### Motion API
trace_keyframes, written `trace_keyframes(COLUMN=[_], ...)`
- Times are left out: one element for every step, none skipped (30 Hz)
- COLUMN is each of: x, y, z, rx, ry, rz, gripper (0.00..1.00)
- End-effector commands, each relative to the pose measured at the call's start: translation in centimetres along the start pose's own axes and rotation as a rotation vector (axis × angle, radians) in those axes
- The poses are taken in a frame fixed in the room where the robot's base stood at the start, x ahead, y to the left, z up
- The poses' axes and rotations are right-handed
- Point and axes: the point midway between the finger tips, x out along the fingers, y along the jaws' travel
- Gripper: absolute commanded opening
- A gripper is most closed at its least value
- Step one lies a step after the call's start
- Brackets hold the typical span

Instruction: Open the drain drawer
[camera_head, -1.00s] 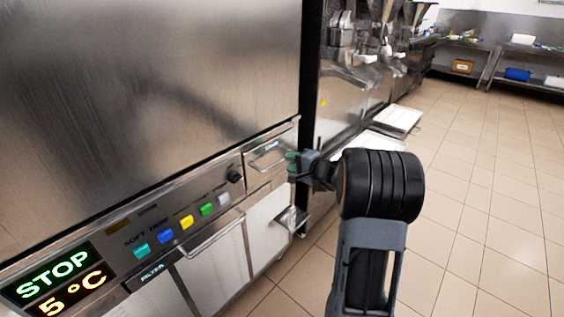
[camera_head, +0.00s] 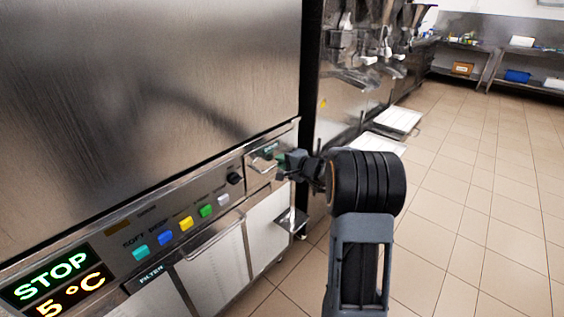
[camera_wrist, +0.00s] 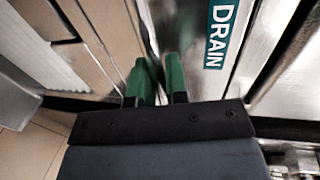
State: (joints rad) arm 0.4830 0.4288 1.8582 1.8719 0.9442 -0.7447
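The drain drawer (camera_head: 262,178) is the small steel front at the right end of the machine's control panel. It appears shut, flush with the panel. In the wrist view its front carries a green DRAIN label (camera_wrist: 220,35). My gripper (camera_head: 281,161) is at the drawer's right part, in front of its handle, which it partly hides. In the wrist view the two green fingers (camera_wrist: 160,80) point at the drawer front with a narrow gap between them. A thin metal edge, possibly the handle, runs down toward that gap. I cannot see contact.
Coloured buttons (camera_head: 187,223) and a STOP / 5 °C display (camera_head: 52,281) are on the panel to the left. A handle bar (camera_head: 212,238) and a small steel ledge (camera_head: 291,220) are below. Open tiled floor (camera_head: 470,200) lies to the right.

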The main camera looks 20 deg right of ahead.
Motion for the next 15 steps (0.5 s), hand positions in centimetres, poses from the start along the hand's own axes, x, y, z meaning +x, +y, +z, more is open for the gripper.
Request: trace_keyframes(x=[-0.01, -0.01, -0.01, -0.01, -0.01, -0.01, -0.01, -0.01, -0.01, -0.01, -0.02, -0.02, -0.02, -0.02, -0.03], y=[0.00, 0.00, -0.01, -0.01, -0.01, -0.01, -0.02, -0.02, -0.02, -0.02, -0.02, -0.02, -0.02, -0.03, -0.02], z=[0.00, 0.00, 0.00, 0.00, 0.00, 0.00, 0.00, 0.00, 0.00, 0.00, 0.00, 0.00, 0.00, 0.00, 0.00], rx=[0.000, 0.000, 0.000, 0.000, 0.000, 0.000, 0.000, 0.000, 0.000, 0.000, 0.000, 0.000, 0.000, -0.001, -0.001], ry=[0.000, 0.000, 0.000, 0.000, 0.000, 0.000, 0.000, 0.000, 0.000, 0.000, 0.000, 0.000, 0.000, 0.000, 0.000], rz=[0.000, 0.000, 0.000, 0.000, 0.000, 0.000, 0.000, 0.000, 0.000, 0.000, 0.000, 0.000, 0.000, 0.000, -0.001], gripper=[0.09, 0.07, 0.03, 0.00, 0.00, 0.00, 0.00, 0.00, 0.00, 0.00, 0.00, 0.00, 0.00, 0.00, 0.00])
